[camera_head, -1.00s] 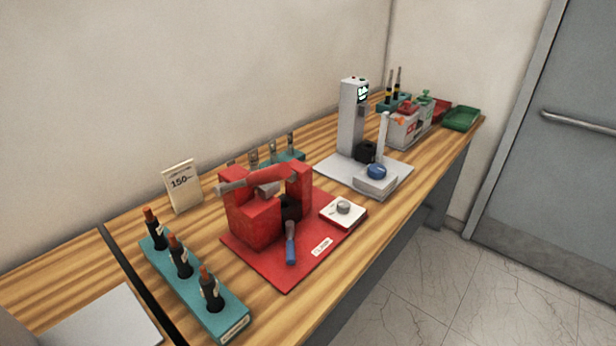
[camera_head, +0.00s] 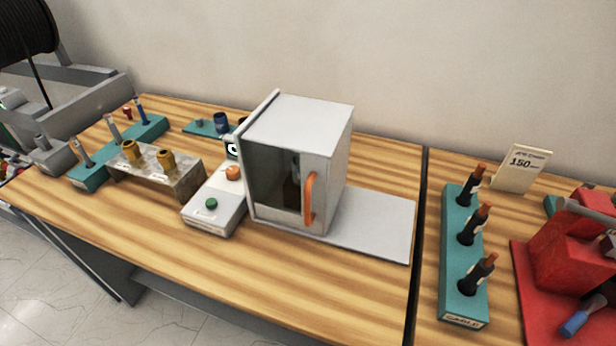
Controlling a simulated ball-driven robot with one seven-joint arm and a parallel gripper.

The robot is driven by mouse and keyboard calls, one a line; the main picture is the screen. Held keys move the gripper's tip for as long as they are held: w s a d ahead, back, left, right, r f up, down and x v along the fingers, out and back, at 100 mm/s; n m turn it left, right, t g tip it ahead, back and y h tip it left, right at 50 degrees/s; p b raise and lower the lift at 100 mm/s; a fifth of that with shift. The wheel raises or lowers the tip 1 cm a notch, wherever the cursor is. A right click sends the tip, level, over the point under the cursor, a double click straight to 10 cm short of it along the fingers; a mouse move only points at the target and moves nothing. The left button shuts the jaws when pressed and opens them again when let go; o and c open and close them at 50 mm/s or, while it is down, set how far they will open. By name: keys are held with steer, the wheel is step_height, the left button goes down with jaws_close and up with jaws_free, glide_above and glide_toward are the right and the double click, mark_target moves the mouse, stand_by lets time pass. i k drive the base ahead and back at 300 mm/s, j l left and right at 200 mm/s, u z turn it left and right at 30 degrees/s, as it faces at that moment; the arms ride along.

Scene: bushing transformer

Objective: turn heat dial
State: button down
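An orange knob (camera_head: 233,173), which looks like the heat dial, sits on a white control box (camera_head: 222,216) left of the small oven (camera_head: 300,130). A green button (camera_head: 211,203) is nearer the front of the same box. The knob's setting is too small to read. My gripper is not in view.
The oven stands on a grey plate (camera_head: 375,225). A metal block with brass pieces (camera_head: 160,180) and teal racks (camera_head: 90,178) are on the left. A teal cable rack (camera_head: 464,308), a 150 card (camera_head: 521,171) and a red fixture (camera_head: 560,255) are on the right. The front wood strip is clear.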

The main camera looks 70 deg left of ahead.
mark_target(232, 172)
steer(key=u, duration=1.75)
